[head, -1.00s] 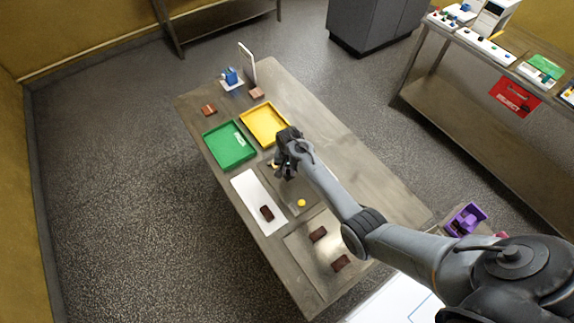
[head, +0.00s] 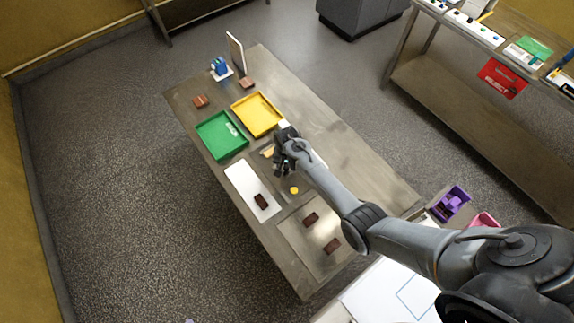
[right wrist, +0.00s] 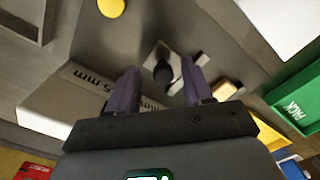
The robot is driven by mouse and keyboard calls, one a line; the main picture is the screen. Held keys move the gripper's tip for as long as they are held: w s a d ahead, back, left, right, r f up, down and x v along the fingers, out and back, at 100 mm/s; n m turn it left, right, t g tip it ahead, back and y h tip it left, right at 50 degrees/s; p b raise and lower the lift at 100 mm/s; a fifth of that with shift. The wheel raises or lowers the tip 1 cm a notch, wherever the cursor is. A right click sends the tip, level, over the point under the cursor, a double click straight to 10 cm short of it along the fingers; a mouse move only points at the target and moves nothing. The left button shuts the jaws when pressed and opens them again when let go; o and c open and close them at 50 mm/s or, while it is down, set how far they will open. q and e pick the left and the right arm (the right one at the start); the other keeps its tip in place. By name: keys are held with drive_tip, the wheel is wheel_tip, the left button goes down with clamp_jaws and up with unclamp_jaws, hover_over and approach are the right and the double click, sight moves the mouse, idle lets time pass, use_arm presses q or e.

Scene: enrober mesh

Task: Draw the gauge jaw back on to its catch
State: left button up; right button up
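The gauge is a grey block marked "5 mm" (right wrist: 90,85) in the right wrist view, partly covered by my right gripper. A dark round knob (right wrist: 163,72) with pale metal pieces around it shows beyond the fingertips; I cannot tell which part is the jaw or the catch. My right gripper (right wrist: 160,84) is open, its two purple-grey fingers apart, with no object seen held between them. In the head view my right gripper (head: 280,163) is over the grey gauge plate, hiding most of the gauge. A yellow button (head: 294,190) is in front of it. My left gripper is out of view.
A green tray (head: 203,143) and a yellow tray (head: 237,112) lie beyond the gripper. A white mat (head: 243,183) holds a brown bar (head: 261,201). More brown bars (head: 311,219) lie on a plate nearer me. The table's right side (head: 355,180) is clear.

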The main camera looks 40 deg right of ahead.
sight(287, 168)
wheel_tip(287, 168, up, 11)
idle(0.7)
drive_tip(key=shift+f, duration=0.1)
